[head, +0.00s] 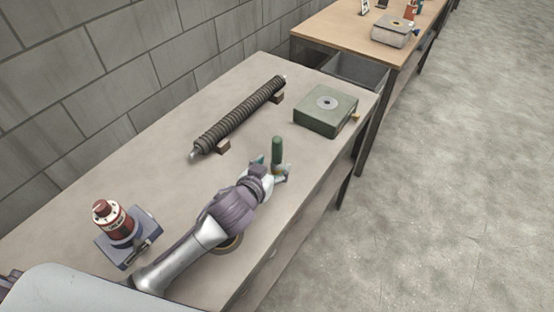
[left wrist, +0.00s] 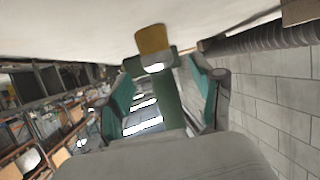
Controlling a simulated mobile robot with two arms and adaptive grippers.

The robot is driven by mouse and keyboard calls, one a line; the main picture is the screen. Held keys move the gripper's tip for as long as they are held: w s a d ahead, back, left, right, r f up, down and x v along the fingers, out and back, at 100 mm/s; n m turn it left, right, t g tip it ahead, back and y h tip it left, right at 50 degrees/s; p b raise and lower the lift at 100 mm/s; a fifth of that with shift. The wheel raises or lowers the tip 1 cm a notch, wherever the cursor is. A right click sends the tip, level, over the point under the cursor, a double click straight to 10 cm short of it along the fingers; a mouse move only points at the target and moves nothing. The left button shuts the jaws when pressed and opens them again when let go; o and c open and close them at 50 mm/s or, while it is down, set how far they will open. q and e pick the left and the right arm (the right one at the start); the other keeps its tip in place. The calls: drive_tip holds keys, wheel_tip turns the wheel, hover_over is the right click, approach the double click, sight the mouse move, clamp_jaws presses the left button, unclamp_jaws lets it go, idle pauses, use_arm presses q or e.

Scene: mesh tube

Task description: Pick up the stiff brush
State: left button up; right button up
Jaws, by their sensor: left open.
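The stiff brush (head: 277,150) stands upright on the bench, its dark green handle up, near the bench's right edge. In the left wrist view, which is turned over, its green handle (left wrist: 168,98) runs between my finger pads, with a tan bristle end (left wrist: 153,40) towards the bench top. My left gripper (head: 271,171) is at the lower part of the brush. Its teal-padded fingers (left wrist: 160,95) are open on either side of the handle. The fingers hide part of the brush's foot in the head view. My right gripper is not in view.
A ribbed dark tube (head: 240,116) lies on wooden blocks by the wall. A green box (head: 326,110) stands beyond the brush. A red-and-white cylinder (head: 116,222) sits on a blue-grey base (head: 143,243) at left. A brown round item (head: 231,244) is partly under my arm.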

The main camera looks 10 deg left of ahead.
sight(275, 164)
use_arm(q)
drive_tip(key=x, duration=0.2)
drive_tip(key=shift+w+f, duration=0.3)
drive_tip(key=shift+w, duration=0.05)
drive_tip(key=shift+w+d+f, duration=0.15)
drive_tip(key=shift+w+f, duration=0.05)
drive_tip(key=shift+w, duration=0.15)
drive_tip(key=shift+s, duration=0.1)
clamp_jaws()
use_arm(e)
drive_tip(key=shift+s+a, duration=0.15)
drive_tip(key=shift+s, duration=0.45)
use_arm(q)
drive_tip(key=shift+r, duration=0.1)
